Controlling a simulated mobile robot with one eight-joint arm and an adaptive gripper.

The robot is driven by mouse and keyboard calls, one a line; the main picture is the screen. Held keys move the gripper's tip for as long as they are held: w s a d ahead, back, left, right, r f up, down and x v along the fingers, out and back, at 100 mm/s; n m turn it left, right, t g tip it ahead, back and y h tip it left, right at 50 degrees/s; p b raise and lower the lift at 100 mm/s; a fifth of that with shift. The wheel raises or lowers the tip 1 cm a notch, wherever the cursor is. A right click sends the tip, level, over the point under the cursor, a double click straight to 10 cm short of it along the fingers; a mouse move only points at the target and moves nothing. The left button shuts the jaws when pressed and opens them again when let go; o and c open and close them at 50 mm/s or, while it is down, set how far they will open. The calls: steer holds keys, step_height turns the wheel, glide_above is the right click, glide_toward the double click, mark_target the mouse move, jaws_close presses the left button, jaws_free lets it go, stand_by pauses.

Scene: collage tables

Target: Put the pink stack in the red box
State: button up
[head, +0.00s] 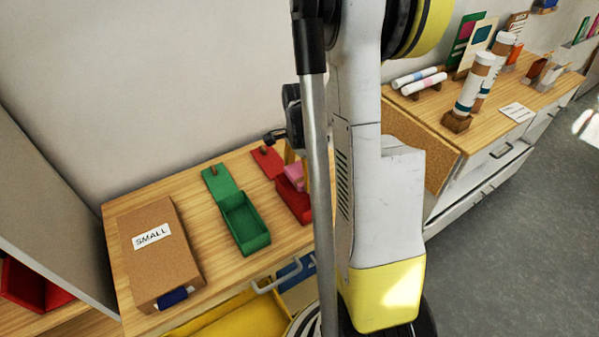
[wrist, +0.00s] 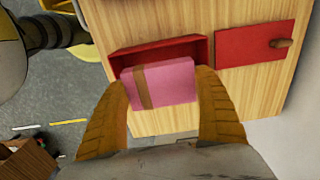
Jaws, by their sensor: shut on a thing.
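The pink stack (wrist: 172,83) has a brown band around it. It is between the two yellow-brown fingers of my gripper (wrist: 165,97), which is shut on it. In the wrist view the stack overlaps the opening of the red box (wrist: 202,47), at or just above it; the exact height is hard to tell. The red lid (wrist: 250,46) lies open beside the box. In the head view the pink stack (head: 293,176) shows at the red box (head: 297,205), partly hidden behind my arm, with the red lid (head: 267,161) behind.
A green open box (head: 245,224) with its lid stands to the left of the red box. A brown box marked SMALL (head: 168,272) is farther left. A yellow open drawer (head: 230,322) is below the table front. Another table (head: 530,98) with tubes stands at right.

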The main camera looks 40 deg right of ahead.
mark_target(299, 201)
steer(key=shift+f+b, duration=4.1)
steer(key=shift+f, duration=1.05)
steer(key=o, duration=1.2)
step_height(299, 201, up, 12)
steer(key=shift+r, duration=0.1)
